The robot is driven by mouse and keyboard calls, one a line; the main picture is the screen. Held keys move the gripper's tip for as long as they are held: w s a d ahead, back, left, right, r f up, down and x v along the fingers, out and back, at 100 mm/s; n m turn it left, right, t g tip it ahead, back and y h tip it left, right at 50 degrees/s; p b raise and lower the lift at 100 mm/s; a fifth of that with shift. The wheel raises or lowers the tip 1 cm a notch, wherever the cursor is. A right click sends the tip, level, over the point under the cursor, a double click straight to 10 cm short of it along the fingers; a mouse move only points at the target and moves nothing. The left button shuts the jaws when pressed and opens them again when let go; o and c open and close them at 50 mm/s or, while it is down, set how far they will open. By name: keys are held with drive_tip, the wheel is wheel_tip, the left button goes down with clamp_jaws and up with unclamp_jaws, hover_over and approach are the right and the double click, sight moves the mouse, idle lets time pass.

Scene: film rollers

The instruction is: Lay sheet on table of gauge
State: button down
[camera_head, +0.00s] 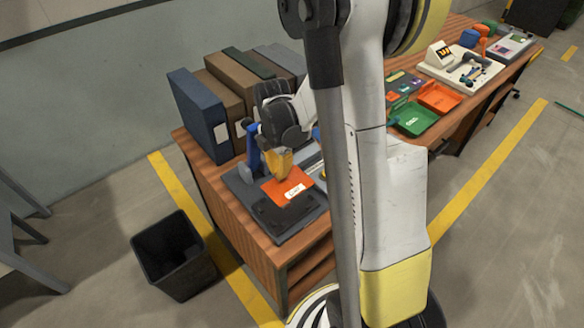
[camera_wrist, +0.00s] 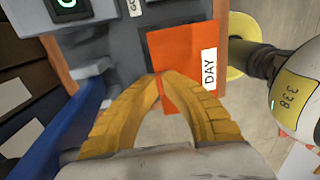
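The orange sheet (camera_head: 287,187) bears a white label; in the wrist view the sheet (camera_wrist: 185,55) reads "DAY". My gripper (camera_head: 281,177) has its yellow fingers pointing down at the sheet's rear part. In the wrist view the fingertips of my gripper (camera_wrist: 161,76) come together at the sheet's edge and look shut on it. The grey gauge (camera_head: 238,186) stands on the wooden bench, with a dark flat plate (camera_head: 285,213) at its front. The sheet overlaps the gauge's table area in the picture; any gap beneath it cannot be told. My arm hides the gauge's right side.
Binders (camera_head: 198,115) stand upright behind the gauge. A black bin (camera_head: 174,254) is on the floor left of the bench (camera_head: 215,197). Green (camera_head: 414,118) and orange (camera_head: 440,97) trays lie farther right. My arm column blocks the middle of the head view.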

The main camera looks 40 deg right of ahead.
drive_tip(key=shift+a, duration=0.5)
drive_tip(key=shift+f+b, duration=3.2)
drive_tip(key=shift+f, duration=1.15)
drive_tip(key=shift+f+b, duration=0.1)
drive_tip(key=shift+b, duration=0.2)
drive_tip(key=c, duration=1.1)
unclamp_jaws()
drive_tip(key=shift+r+p, duration=2.45)
drive_tip(key=shift+r, duration=1.05)
drive_tip(key=shift+r, duration=0.1)
